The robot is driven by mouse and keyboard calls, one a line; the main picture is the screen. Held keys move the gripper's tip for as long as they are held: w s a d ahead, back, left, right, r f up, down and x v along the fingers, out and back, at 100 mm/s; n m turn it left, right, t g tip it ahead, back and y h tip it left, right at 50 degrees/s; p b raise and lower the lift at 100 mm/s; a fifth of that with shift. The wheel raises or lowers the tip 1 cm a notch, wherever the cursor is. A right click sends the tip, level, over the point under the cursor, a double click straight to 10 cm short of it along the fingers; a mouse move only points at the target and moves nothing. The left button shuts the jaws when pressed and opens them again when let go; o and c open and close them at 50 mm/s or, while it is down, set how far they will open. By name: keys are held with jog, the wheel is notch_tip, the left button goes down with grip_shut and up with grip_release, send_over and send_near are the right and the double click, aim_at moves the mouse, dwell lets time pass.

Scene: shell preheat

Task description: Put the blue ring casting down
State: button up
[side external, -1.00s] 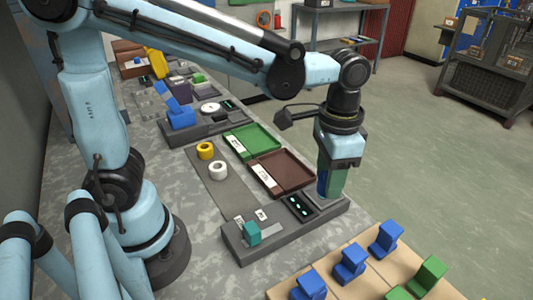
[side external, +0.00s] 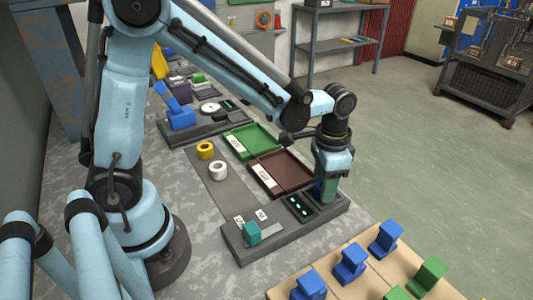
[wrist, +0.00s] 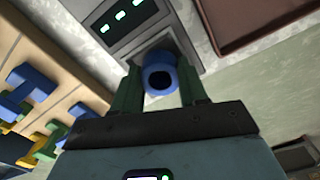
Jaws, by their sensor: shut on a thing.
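The blue ring casting (wrist: 160,80) is between the two green fingers of my gripper (wrist: 158,92) in the wrist view, with its round opening facing the camera. My gripper is shut on it. In the side view my gripper (side external: 325,192) points down at the right end of a grey fixture (side external: 268,240), beside its panel of green lights (side external: 298,206). A sliver of the blue ring (side external: 318,187) shows there; the fingers hide most of it. I cannot tell whether the ring touches the fixture.
A teal block (side external: 252,232) stands on the fixture's left end. A brown tray (side external: 295,180) and a green tray (side external: 262,135) lie behind. A yellow ring (side external: 205,150) and a white ring (side external: 218,170) sit on a grey strip. Blue and green blocks (side external: 350,262) stand in front.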

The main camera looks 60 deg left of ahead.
jog(key=shift+f, duration=0.15)
jog(key=o, duration=1.1)
notch_tip(320, 180, up, 12)
jog(key=shift+s+a+f+n+t, duration=0.4)
jog(key=shift+s+a+n+t, duration=0.35)
jog(key=shift+s+a+t, duration=0.55)
jog(key=shift+s+a+f+n+t, duration=0.35)
jog(key=shift+s+a+n+t, duration=0.45)
jog(key=shift+s+a+t, duration=0.4)
jog(key=shift+s+a+f+n+t, duration=0.4)
jog(key=shift+s+a+n+t, duration=0.5)
jog(key=shift+s, duration=0.6)
